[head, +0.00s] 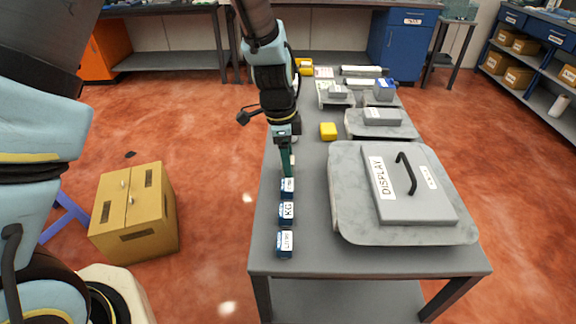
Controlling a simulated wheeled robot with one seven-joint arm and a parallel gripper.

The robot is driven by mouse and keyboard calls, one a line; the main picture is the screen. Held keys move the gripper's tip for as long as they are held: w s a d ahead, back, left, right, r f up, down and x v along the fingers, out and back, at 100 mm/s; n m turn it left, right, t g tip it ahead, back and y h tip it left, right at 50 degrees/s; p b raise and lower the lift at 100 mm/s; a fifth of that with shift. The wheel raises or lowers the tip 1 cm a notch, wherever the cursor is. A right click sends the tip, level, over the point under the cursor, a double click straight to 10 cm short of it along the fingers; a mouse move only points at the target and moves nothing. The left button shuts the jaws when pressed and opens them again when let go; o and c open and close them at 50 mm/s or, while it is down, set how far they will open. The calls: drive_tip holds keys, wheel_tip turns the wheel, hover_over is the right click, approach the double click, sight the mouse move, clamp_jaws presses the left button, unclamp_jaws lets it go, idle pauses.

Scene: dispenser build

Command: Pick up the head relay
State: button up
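My gripper (288,172) reaches down over the left side of the grey table, with its narrow green fingers at the farthest of three small blue blocks. This farthest block (287,187) has a white label too small to read. The fingertips overlap its top edge in the picture, and I cannot tell whether they touch it. The middle block (287,212) reads "KG", and the nearest block (285,244) has a label like "LITRE". No label reading "head relay" is legible, so I cannot tell which thing it is. The finger gap is too small to see.
A grey panel marked "DISPLAY" (416,190) with a black handle lies on a grey tray (350,225) to the right. A yellow block (328,131) and further grey parts (382,117) stand farther back. A cardboard box (135,212) stands on the floor left of the table.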

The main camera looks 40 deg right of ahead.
clamp_jaws()
idle(0.3)
idle(0.3)
